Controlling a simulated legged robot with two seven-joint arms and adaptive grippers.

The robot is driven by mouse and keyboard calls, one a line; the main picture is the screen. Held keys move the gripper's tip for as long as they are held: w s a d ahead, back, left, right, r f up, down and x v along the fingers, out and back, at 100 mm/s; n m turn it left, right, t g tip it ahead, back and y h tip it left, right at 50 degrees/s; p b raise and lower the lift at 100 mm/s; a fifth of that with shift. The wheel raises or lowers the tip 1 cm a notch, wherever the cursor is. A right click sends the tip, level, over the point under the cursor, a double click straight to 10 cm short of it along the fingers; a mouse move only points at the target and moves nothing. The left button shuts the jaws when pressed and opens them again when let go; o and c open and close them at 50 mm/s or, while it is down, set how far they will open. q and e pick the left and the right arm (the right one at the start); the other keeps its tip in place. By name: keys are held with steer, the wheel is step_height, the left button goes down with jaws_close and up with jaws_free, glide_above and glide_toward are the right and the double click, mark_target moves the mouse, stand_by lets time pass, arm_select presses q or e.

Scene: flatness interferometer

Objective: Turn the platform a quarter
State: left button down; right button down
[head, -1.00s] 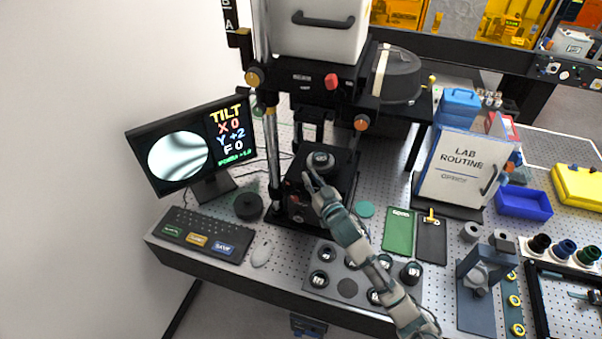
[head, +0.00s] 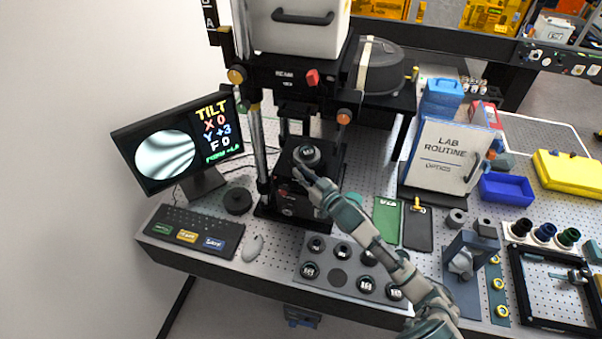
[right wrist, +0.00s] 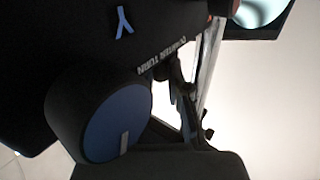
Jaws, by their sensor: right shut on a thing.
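The dark platform (head: 292,159) sits low in the interferometer, with a round dark-rimmed part (head: 307,154) on it. My right gripper (head: 299,174) is at the platform's front edge, shut on a blue-faced knob; my own fingers hide the grip in the head view. The right wrist view shows the blue knob (right wrist: 113,122) close up, with a pale mark low on its face. Beside it are a blue letter Y and the words QUARTER TURN on a dark housing (right wrist: 60,40). My left gripper is not in view.
The monitor (head: 165,155) reads tilt X 0, Y +3, F 0 beside curved fringes. A keyboard (head: 190,230), a mouse (head: 253,247) and a tray of round parts (head: 338,277) lie in front. The instrument's column (head: 259,150) stands close to the platform's left.

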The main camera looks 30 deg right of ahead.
steer(key=c, duration=1.4)
jaws_free()
steer(key=shift+d, duration=0.1)
steer(key=s, duration=0.4)
steer(key=s+d, duration=0.1)
steer(key=s, duration=0.2)
steer(key=s+d, duration=0.1)
steer(key=s, duration=0.3)
steer(key=shift+s+d+f, duration=0.1)
steer(key=shift+s+d, duration=0.1)
steer(key=shift+s, duration=0.1)
